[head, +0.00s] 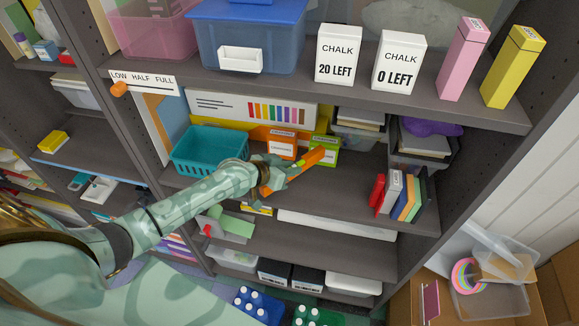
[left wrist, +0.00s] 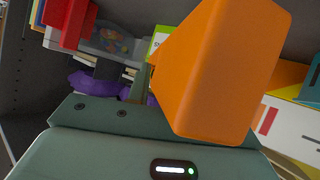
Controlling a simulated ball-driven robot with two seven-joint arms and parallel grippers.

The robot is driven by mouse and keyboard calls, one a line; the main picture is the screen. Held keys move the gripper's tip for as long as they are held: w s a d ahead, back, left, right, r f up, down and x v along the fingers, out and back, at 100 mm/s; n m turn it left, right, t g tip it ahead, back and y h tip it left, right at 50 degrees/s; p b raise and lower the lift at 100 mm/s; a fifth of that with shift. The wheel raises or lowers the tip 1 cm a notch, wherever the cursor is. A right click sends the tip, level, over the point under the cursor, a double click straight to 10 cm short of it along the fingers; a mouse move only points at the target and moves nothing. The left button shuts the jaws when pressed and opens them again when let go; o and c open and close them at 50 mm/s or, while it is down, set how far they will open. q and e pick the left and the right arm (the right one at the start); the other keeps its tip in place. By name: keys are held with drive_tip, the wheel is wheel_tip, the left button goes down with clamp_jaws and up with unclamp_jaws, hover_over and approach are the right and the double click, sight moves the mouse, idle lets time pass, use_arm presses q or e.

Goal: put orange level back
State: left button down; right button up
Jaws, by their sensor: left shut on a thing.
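My left gripper (head: 272,177) reaches in from the left to the middle shelf. It is shut on a long orange block (head: 305,168), which I take for the orange level. The block is tilted, its far end pointing up and right. It hides part of the labelled boxes behind it. In the left wrist view the orange block (left wrist: 215,70) is large and close, standing up from my gripper, whose fingertips are hidden. A small orange marker (head: 119,89) sits on the LOW HALF FULL strip (head: 145,81) on the upper shelf edge. My right gripper is not in view.
On the middle shelf (head: 350,195) stand a teal basket (head: 210,150), an orange-labelled box (head: 281,146), a green box (head: 326,142) and several books (head: 404,195). Pink (head: 462,58) and yellow (head: 512,67) boxes stand above. The shelf is bare between my gripper and the books.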

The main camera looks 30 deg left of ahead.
sight(289, 194)
use_arm(q)
wheel_tip(289, 194, down, 8)
drive_tip(key=b, duration=0.6)
drive_tip(key=shift+b, duration=0.4)
drive_tip(key=shift+f, duration=0.3)
drive_tip(key=c, duration=0.8)
unclamp_jaws()
drive_tip(key=shift+c, duration=0.2)
drive_tip(key=shift+s+r, duration=0.1)
drive_tip(key=p+v, duration=0.3)
drive_tip(key=v, duration=1.3)
drive_tip(key=shift+s+p, duration=0.1)
drive_tip(key=shift+p, duration=0.2)
